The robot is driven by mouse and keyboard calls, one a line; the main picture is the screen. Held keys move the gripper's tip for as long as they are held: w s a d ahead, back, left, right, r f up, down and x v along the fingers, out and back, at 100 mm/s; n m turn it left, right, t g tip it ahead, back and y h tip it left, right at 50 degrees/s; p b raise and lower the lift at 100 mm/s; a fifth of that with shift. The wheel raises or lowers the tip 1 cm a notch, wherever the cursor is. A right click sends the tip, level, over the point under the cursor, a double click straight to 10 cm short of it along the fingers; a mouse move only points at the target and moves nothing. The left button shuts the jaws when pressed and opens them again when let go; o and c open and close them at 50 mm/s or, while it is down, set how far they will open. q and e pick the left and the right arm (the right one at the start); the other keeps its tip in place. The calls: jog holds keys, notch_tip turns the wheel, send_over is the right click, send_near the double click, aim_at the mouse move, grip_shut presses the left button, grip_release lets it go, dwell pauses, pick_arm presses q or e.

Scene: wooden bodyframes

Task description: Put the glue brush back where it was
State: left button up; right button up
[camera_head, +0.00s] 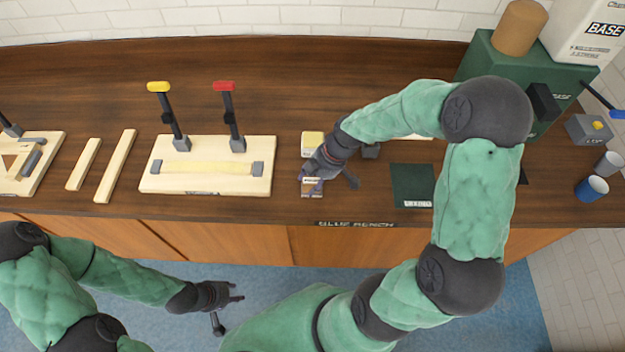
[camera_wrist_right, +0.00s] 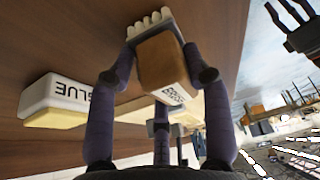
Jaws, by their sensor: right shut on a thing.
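The glue brush (camera_wrist_right: 163,62) is a brown block with a white label and pale bristles at its top in the right wrist view. My right gripper (camera_wrist_right: 167,72) is shut on it, with fingers at both sides. In the head view my right gripper (camera_head: 322,178) is over the bench's front part, and the brush (camera_head: 311,187) shows partly below its fingers. I cannot tell whether the brush touches the bench. A white and yellow glue block (camera_wrist_right: 60,98) lies beside it; it also shows in the head view (camera_head: 312,141). My left gripper (camera_head: 232,291) is open and empty, low before the bench.
The wooden bench (camera_head: 80,80) carries a clamp board (camera_head: 205,182) with red and yellow handles, and two loose strips (camera_head: 115,165) to the left. A dark green mat (camera_head: 412,183) lies to the right. A green box (camera_head: 490,65) and cups (camera_head: 591,188) stand further right.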

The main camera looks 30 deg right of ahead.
jog(key=shift+f, duration=0.2)
jog(key=o, duration=1.1)
jog(key=shift+r, duration=0.15)
jog(key=shift+r, duration=0.2)
jog(key=p+v, duration=0.2)
jog(key=v, duration=0.9)
jog(key=shift+d+r, duration=0.2)
jog(key=shift+r, duration=0.15)
